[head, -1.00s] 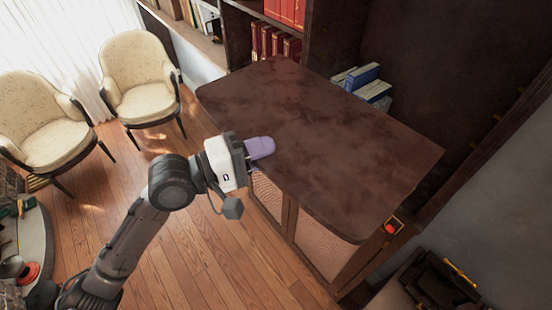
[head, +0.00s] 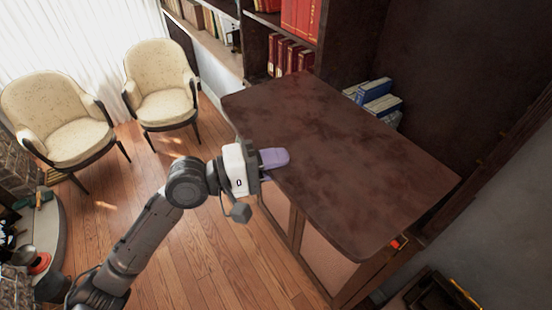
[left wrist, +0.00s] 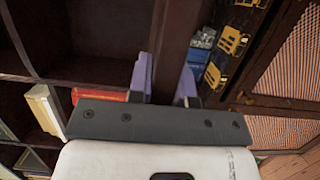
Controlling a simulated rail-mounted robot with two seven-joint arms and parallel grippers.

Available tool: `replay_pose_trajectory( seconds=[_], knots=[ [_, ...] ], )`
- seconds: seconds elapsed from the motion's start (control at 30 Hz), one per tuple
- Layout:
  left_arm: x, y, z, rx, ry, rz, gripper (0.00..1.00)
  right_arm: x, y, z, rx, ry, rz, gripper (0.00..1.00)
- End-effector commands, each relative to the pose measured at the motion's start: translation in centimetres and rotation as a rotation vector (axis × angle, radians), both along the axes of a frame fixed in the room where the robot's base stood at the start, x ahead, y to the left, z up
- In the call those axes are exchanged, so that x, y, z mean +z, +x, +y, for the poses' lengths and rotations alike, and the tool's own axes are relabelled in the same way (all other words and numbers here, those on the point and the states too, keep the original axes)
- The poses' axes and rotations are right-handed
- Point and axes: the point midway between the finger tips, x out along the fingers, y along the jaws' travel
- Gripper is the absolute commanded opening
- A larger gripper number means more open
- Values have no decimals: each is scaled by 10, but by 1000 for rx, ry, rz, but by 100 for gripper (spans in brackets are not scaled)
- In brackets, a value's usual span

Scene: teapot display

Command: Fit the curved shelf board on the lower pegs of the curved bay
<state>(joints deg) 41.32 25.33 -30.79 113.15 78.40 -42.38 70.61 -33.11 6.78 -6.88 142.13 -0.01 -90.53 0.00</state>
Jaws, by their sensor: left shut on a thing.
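The shelf board (head: 330,150) is a wide dark brown slab with rounded corners, in front of the dark bay (head: 450,60) in the head view. My left gripper (head: 273,161) is shut on its near left edge with lilac fingers. In the left wrist view the gripper (left wrist: 163,85) has the board (left wrist: 174,45) edge-on between its fingers. The board is above the cabinet (head: 325,250) and hides much of its top; I cannot tell whether they touch. Small brassy pegs (head: 503,135) show faintly on the bay's right side. The lower pegs cannot be made out. My right gripper is out of view.
Blue books (head: 380,97) lie in the bay behind the board. A small orange-red item (head: 399,242) is by the board's right corner. Two cream armchairs (head: 160,85) stand left; wooden floor (head: 215,260) is open in front.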

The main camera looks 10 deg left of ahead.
Motion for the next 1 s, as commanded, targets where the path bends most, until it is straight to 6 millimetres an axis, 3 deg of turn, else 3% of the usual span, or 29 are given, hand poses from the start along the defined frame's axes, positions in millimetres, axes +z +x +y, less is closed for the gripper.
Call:
replay_pose_trajectory(
  seconds=[0.5, 1.0],
  knots=[
    [4, 25, -31, 0, -5, -8, 0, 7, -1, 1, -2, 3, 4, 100],
    [4, 36, -43, 1, -5, -9, 0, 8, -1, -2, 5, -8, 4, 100]
  ],
)
